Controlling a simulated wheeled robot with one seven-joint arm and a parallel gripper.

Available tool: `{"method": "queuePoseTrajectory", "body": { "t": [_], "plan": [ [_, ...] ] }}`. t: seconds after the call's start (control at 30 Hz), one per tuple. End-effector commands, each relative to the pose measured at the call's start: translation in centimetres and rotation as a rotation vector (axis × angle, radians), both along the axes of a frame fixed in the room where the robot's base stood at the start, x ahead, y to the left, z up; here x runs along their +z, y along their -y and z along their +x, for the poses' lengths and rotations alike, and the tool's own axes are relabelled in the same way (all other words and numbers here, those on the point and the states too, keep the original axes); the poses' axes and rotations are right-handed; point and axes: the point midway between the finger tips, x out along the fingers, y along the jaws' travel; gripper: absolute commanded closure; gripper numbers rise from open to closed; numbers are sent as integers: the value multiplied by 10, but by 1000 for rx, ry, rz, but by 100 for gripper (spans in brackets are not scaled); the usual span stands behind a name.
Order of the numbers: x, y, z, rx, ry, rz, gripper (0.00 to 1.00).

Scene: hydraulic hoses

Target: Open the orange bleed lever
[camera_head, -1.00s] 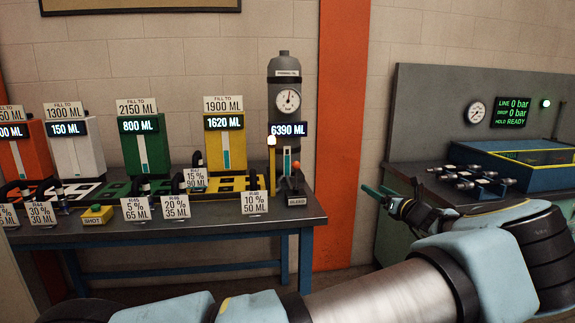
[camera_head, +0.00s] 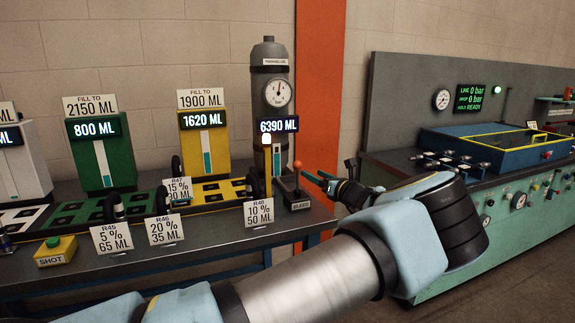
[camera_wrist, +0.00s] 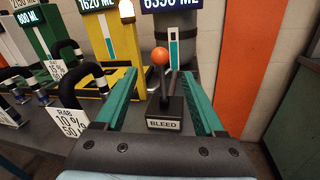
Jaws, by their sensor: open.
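The bleed lever (camera_head: 298,180) stands upright on a dark block at the right end of the bench, with an orange ball knob on top. In the wrist view the lever's orange knob (camera_wrist: 160,56) and the block labelled BLEED (camera_wrist: 163,123) lie between my two green fingers. My gripper (camera_wrist: 163,85) is open and empty, with a finger on each side of the lever and no visible contact. In the head view my gripper (camera_head: 317,178) is just right of the lever. How far the fingertips reach past the lever is hard to tell.
A grey cylinder (camera_head: 271,110) with a gauge and a 6390 ML display stands behind the lever. A "10 % 50 ML" card (camera_head: 258,212) and black hose (camera_wrist: 80,85) are on its left. A test bench (camera_head: 400,170) stands to the right, beyond an orange post (camera_head: 318,90).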

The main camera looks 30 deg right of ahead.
Motion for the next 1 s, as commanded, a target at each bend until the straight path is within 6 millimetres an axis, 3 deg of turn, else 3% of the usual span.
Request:
{"method": "queuePoseTrajectory", "body": {
  "t": [0.53, 0.7, 1.0],
  "plan": [
    [3, -8, 89, 1, 0, 0, 29],
    [1, -8, 101, 1, 0, 0, 29],
    [0, -8, 103, 0, 0, 1, 29]
  ]
}}
